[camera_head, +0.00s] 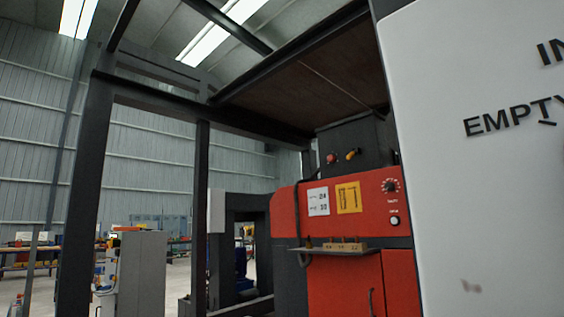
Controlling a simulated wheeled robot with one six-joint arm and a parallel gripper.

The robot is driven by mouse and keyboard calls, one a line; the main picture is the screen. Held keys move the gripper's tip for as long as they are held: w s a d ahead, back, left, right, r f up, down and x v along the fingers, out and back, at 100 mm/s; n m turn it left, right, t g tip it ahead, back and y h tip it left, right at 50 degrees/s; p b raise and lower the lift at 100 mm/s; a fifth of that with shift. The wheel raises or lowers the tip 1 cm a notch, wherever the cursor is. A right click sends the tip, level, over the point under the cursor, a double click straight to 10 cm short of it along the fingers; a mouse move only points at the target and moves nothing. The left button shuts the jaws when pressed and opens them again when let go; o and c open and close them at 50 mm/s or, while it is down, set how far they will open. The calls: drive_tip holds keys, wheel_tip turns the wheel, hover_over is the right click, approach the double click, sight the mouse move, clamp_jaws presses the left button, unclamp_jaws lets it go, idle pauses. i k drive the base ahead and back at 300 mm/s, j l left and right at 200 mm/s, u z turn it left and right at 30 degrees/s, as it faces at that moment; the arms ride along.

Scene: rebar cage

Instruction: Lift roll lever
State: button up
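I do not see a part that I can clearly tell is the roll lever. A red machine cabinet (346,275) stands right of centre, with a dark control box (368,143) on top. That box carries a red knob (331,158) and a yellow-orange knob (352,154). A small shelf (350,251) with a light wooden block juts from the cabinet's front. My gripper is not in view, so I cannot see whether it is open or shut.
A large white panel (480,200) lettered "EMPTY" fills the right side, close to the camera. A dark steel frame (84,190) with posts and overhead beams stands at left and above. A grey cabinet (142,275) stands lower left. Workbenches line the far wall.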

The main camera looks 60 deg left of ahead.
sight(350, 156)
drive_tip(key=i+j+u, duration=0.1)
drive_tip(key=u, duration=1.25)
drive_tip(key=i+j, duration=0.1)
drive_tip(key=j, duration=0.25)
drive_tip(key=j+z, duration=0.1)
drive_tip(key=j, duration=0.25)
drive_tip(key=i+j+z, duration=0.1)
drive_tip(key=i+j, duration=0.25)
drive_tip(key=i+j+z, duration=0.15)
drive_tip(key=i+j, duration=0.25)
drive_tip(key=i+j+z, duration=0.1)
drive_tip(key=i+j, duration=0.3)
drive_tip(key=i+j+z, duration=0.1)
drive_tip(key=i+j, duration=0.25)
drive_tip(key=i+j+z, duration=0.1)
drive_tip(key=i+j, duration=0.25)
drive_tip(key=j, duration=0.25)
drive_tip(key=i+j+z, duration=0.15)
drive_tip(key=i+j, duration=0.15)
drive_tip(key=j, duration=0.2)
